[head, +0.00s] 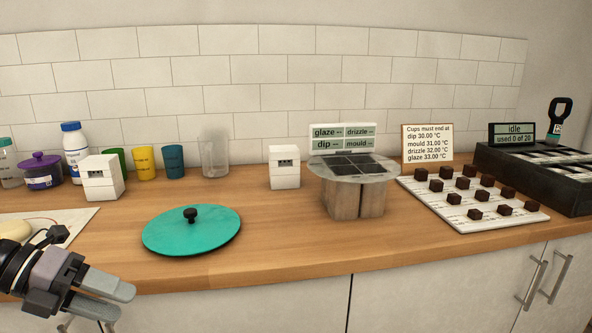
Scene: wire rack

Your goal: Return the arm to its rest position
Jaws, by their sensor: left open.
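My left gripper (122,300) is at the lower left, in front of the counter's front edge. Its two grey fingers point right and are apart, with nothing between them. A teal round lid (185,236) with a black knob lies on the counter to the right of the gripper, apart from it. My right gripper is not in view.
A pale board (75,222) lies behind my left gripper. White boxes (102,184), cups and bottles stand at the back. A round stand (345,202), a tray of dark cubes (426,196) and a black machine (545,184) fill the right. The front counter strip is clear.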

